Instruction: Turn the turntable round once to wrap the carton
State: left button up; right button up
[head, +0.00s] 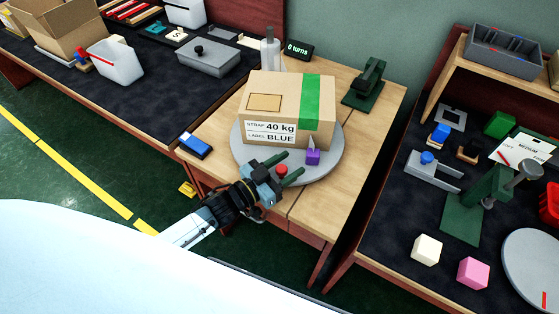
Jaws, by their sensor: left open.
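A brown carton (266,104) with a green strip on its right side sits on a round grey turntable (332,166). Its label reads "STRAP 40 kg, LABEL BLUE". A small display (298,49) behind it reads "0 turns". My left gripper (293,166) is open at the turntable's front edge. A red knob (282,170) shows between its fingers; I cannot tell whether they touch it. A purple block with a grey pointed top (313,157) is just right of the fingers, in front of the carton. My right gripper is not in view.
A pale cylinder (269,55) stands behind the carton and a dark green device (367,83) behind right. A blue item (195,146) lies left of the turntable. Dark benches flank the wooden table, the right one holding a green press (478,203) and several blocks.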

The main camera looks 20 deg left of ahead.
pick_arm(q)
jog(key=shift+s+a, duration=0.2)
jog(key=shift+s, duration=0.15)
jog(key=p+v, duration=0.1)
jog(key=v, duration=1.1)
jog(key=shift+s+a, duration=0.15)
jog(key=shift+s, duration=0.05)
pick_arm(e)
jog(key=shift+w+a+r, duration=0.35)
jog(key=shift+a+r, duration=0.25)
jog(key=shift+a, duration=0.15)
